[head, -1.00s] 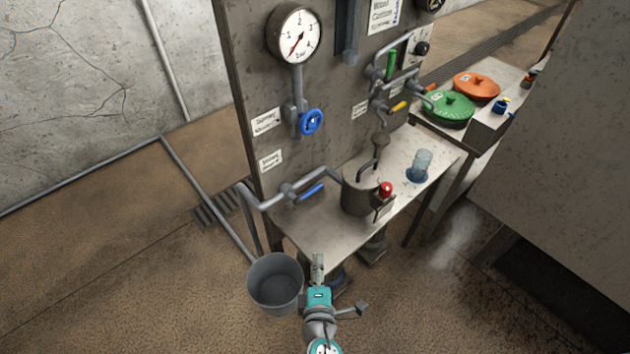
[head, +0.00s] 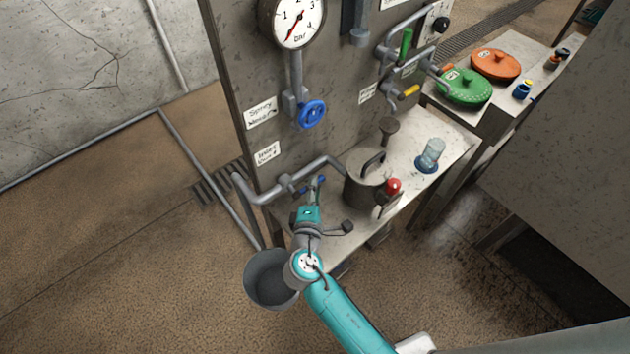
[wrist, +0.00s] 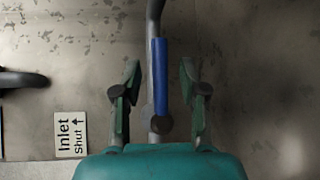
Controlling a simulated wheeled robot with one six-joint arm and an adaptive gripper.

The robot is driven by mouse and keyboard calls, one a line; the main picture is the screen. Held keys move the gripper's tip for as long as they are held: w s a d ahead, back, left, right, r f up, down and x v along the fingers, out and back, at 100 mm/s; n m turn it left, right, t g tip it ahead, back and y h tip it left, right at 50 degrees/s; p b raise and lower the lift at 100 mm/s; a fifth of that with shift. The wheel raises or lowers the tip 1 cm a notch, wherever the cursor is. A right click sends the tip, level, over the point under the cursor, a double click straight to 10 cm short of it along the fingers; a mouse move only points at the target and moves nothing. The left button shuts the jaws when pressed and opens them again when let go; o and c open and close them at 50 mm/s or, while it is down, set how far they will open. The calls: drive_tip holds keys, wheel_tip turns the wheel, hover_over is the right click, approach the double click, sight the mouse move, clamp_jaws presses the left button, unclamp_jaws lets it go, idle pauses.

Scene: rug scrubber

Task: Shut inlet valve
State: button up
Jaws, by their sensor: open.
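The inlet valve has a blue lever handle (wrist: 161,76), which lies along its grey pipe (head: 262,197) low on the panel above the bench. In the wrist view the lever runs up from a grey pivot (wrist: 160,125). My gripper (head: 317,183) is open at the lever, partly hiding it in the head view. In the wrist view my gripper's fingers (wrist: 160,82) stand on either side of the lever, with gaps on both sides. A white label (wrist: 70,136) left of the lever reads "Inlet Shut" with an arrow; it also shows in the head view (head: 267,154).
A blue round valve wheel (head: 312,114) and a pressure gauge (head: 297,20) are above. A metal pot (head: 366,180) and red knob (head: 393,186) stand close right of my gripper. A grey bucket (head: 268,280) stands on the floor below.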

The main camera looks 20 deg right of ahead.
drive_tip(key=shift+x, duration=1.4)
clamp_jaws()
